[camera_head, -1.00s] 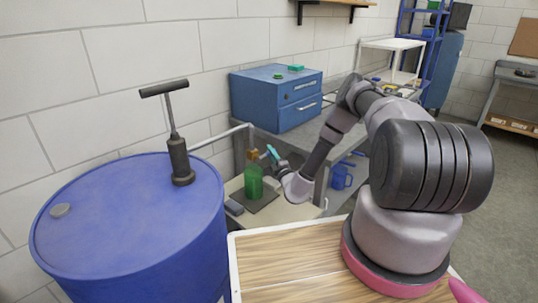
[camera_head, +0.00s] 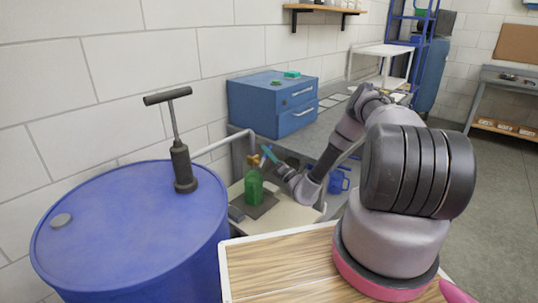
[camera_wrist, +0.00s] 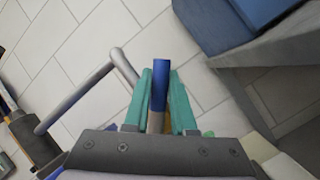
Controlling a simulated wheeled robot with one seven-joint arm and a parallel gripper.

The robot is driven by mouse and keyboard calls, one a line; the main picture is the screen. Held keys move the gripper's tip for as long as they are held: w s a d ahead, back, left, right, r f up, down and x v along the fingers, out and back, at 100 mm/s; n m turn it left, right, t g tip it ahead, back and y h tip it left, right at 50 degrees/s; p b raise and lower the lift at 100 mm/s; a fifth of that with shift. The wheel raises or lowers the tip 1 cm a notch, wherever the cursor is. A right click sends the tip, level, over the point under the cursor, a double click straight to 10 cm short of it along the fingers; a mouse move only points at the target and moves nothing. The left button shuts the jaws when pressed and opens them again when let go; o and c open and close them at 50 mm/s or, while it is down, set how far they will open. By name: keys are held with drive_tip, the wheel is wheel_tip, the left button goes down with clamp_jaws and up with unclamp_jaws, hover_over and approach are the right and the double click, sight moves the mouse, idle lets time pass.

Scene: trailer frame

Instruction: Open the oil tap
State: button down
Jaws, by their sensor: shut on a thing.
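The oil tap (camera_head: 253,160) is a small brass-coloured fitting at the end of the grey pipe (camera_head: 222,143) from the drum pump. My gripper (camera_head: 268,153) has teal fingers and is at the tap, from its right side. In the wrist view my gripper (camera_wrist: 160,95) is shut on the tap's blue handle (camera_wrist: 159,85), which stands between the two fingers. The tap body is mostly hidden there behind the gripper. A green bottle (camera_head: 253,188) stands upright below the tap in the head view. I cannot tell whether oil flows.
A blue drum (camera_head: 120,225) with a black hand pump (camera_head: 183,168) stands at left. A blue drawer cabinet (camera_head: 262,107) sits on the grey bench behind the tap. A wooden-topped surface (camera_head: 275,268) is in front.

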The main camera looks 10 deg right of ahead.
drive_tip(key=shift+s+a+r+n+g+y, duration=0.15)
drive_tip(key=shift+n+y, duration=0.15)
drive_tip(key=shift+n, duration=0.25)
drive_tip(key=shift+s+a+n+g+y, duration=0.1)
drive_tip(key=shift+n+g+y, duration=0.15)
drive_tip(key=shift+n, duration=0.35)
drive_tip(key=shift+s+a+r+n+g+y, duration=0.1)
drive_tip(key=shift+n+y, duration=0.25)
drive_tip(key=shift+n, duration=0.2)
drive_tip(key=c, duration=0.7)
unclamp_jaws()
drive_tip(key=shift+c, duration=0.2)
drive_tip(key=v, duration=1)
drive_tip(key=shift+s+d+f, duration=0.15)
drive_tip(key=shift+s+d, duration=0.05)
drive_tip(key=shift+s, duration=0.05)
